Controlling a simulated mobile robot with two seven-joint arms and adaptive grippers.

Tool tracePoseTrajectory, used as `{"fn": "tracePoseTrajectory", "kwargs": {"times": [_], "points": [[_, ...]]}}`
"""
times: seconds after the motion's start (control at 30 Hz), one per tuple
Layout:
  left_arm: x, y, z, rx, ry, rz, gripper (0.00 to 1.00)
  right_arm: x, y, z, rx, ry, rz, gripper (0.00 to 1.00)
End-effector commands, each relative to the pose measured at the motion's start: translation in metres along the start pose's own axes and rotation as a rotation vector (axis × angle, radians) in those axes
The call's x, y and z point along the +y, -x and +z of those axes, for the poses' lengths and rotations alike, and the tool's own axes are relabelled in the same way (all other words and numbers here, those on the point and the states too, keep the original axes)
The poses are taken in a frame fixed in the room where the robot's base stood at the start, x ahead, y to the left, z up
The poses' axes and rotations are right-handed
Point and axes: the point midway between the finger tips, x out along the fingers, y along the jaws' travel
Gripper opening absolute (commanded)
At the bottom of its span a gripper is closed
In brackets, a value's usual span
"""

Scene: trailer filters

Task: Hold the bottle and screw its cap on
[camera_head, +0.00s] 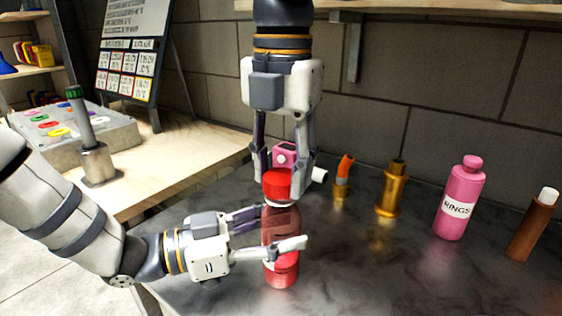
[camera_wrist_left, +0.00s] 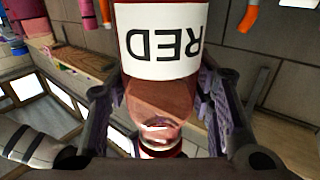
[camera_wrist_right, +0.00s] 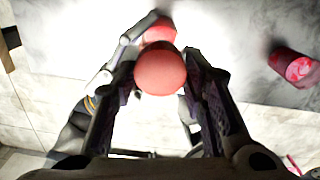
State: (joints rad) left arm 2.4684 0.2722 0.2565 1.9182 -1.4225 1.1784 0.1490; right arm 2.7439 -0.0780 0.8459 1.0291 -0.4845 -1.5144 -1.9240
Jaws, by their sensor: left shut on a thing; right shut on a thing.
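The red bottle (camera_head: 281,275) stands upright on the dark counter. Its white label reads RED, upside down in the left wrist view (camera_wrist_left: 165,45). My left gripper (camera_head: 272,228) comes in from the left and is shut around the bottle's upper body. The red cap (camera_head: 278,184) is held by my right gripper (camera_head: 283,172), which points straight down from above and is shut on it. The cap also shows in the right wrist view (camera_wrist_right: 160,71). It is directly over the bottle top; I cannot tell whether they touch. The fingers partly hide the bottle's neck.
A pink object (camera_head: 285,152) is behind the cap. An orange-topped brass fitting (camera_head: 343,180), a gold bottle (camera_head: 391,190), a pink bottle labelled RINGS (camera_head: 460,200) and a brown tube (camera_head: 532,225) stand to the right. A wooden bench (camera_head: 165,160) is at left.

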Motion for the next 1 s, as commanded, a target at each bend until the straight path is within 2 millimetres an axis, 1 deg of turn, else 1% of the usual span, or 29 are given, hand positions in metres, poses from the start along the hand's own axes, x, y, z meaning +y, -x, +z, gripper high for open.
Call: {"fn": "tracePoseTrajectory", "kwargs": {"times": [0.27,0.33,0.37,0.47,0.5,0.57,0.6,0.67,0.7,0.77,0.8,0.9,1.0], "points": [[0.0000,-0.0001,-0.0003,0.000,0.000,0.000,0.00,0.0001,-0.0040,0.0003,-0.001,-0.010,0.001,0.28],[0.0000,-0.0001,-0.0003,0.000,0.000,0.000,0.00,-0.0002,-0.0041,0.0005,-0.004,-0.083,0.000,0.28],[0.0000,-0.0001,-0.0002,0.000,-0.001,0.000,0.00,-0.0001,-0.0040,0.0002,-0.004,-0.146,0.000,0.28],[0.0000,0.0000,-0.0002,0.000,0.000,0.000,0.00,-0.0003,-0.0040,0.0006,-0.013,-0.485,0.000,0.28],[0.0000,0.0000,-0.0002,0.000,0.000,0.000,0.00,-0.0004,-0.0039,0.0006,-0.016,-0.658,0.001,0.28],[0.0000,0.0000,-0.0002,0.000,0.000,0.000,0.00,-0.0004,-0.0041,0.0007,-0.020,-0.921,0.002,0.28],[0.0000,0.0000,-0.0002,0.000,-0.001,0.000,0.00,-0.0002,-0.0043,0.0006,-0.021,-1.097,0.003,0.28],[0.0000,0.0000,-0.0002,0.000,-0.001,0.000,0.00,-0.0001,-0.0045,0.0008,-0.024,-1.359,0.005,0.28],[0.0000,0.0000,-0.0002,0.000,-0.001,0.000,0.00,0.0000,-0.0045,0.0009,-0.027,-1.532,0.007,0.28],[0.0000,0.0000,-0.0002,0.000,0.000,0.000,0.00,0.0001,-0.0048,0.0008,-0.028,-1.780,0.008,0.28],[0.0000,0.0000,-0.0002,0.000,0.000,0.000,0.00,0.0001,-0.0048,0.0009,-0.029,-1.932,0.009,0.28],[0.0000,0.0000,-0.0002,0.000,0.000,0.000,0.00,-0.0002,-0.0048,0.0009,-0.032,-2.245,0.009,0.28],[0.0000,0.0000,-0.0002,0.000,0.000,0.000,0.00,-0.0002,-0.0052,0.0007,-0.033,-2.444,0.008,0.28]]}}
